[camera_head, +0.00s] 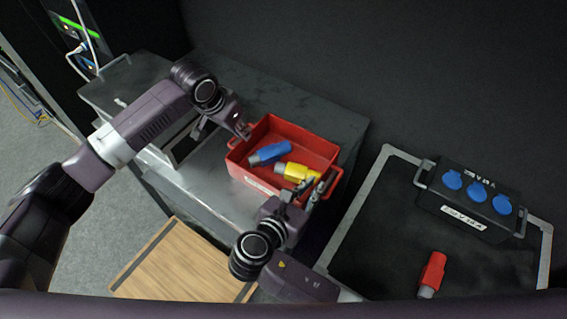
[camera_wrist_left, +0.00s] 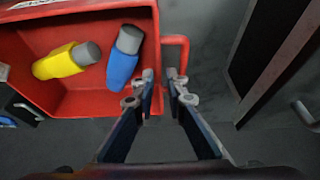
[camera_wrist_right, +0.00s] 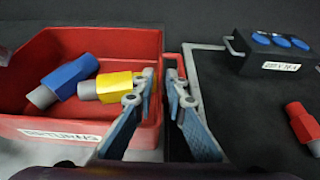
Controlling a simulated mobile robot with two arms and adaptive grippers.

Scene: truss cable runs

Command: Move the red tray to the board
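The red tray (camera_head: 266,178) sits on a grey case top in the head view, with a blue connector (camera_head: 270,152) and a yellow connector (camera_head: 296,172) inside. My left gripper (camera_head: 241,128) is at the tray's left handle; the handle shows beside its fingertips in the left wrist view (camera_wrist_left: 182,45). My right gripper (camera_head: 315,186) is at the tray's right end by the other handle. Both grippers show a narrow gap between the fingertips, and I see no handle clamped in either. A black board with a grey frame (camera_head: 390,222) lies to the right of the tray.
A black box with blue sockets (camera_head: 462,205) stands at the far side of the framed board. A red connector (camera_head: 432,272) lies near its front. A wooden surface (camera_head: 178,262) is lower, in front of the case. The board's left part is clear.

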